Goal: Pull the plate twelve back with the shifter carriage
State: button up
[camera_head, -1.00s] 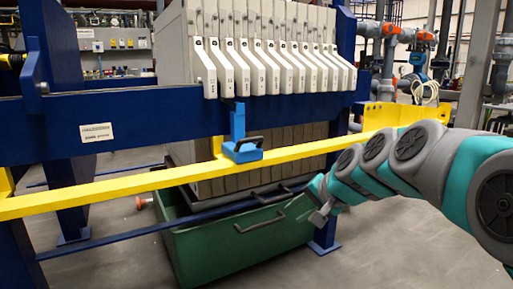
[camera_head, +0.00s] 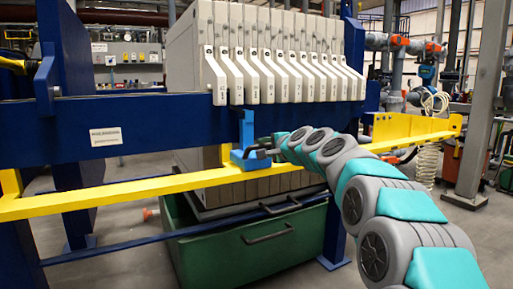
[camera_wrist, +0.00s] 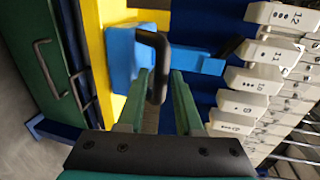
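The plates hang in a row with pale angled handles; in the wrist view the handle of plate twelve (camera_wrist: 280,15) is marked 12, with 11 (camera_wrist: 270,52) and 10 below it. In the head view the numbers are too small to read. The blue shifter carriage (camera_head: 247,125) sits on the yellow rail below the plate handles. In the wrist view the carriage (camera_wrist: 120,55) has a black loop handle (camera_wrist: 160,45). My gripper (camera_wrist: 161,75) is open, its green fingers on either side of the handle's bar, with a gap at the right finger. In the head view my gripper (camera_head: 274,147) is at the carriage, its fingers hard to make out.
The yellow rail (camera_head: 100,202) runs along the front of the press, below a dark blue beam (camera_head: 170,135). A green bin (camera_head: 240,250) with a dark handle stands beneath. The rail is clear to the left of the carriage.

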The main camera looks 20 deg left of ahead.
aim_at(251, 143)
jog(key=shift+p+x, duration=0.45)
jog(key=shift+x, duration=1.95)
jog(key=shift+w, duration=0.1)
jog(key=shift+c, duration=0.2)
grip_shut()
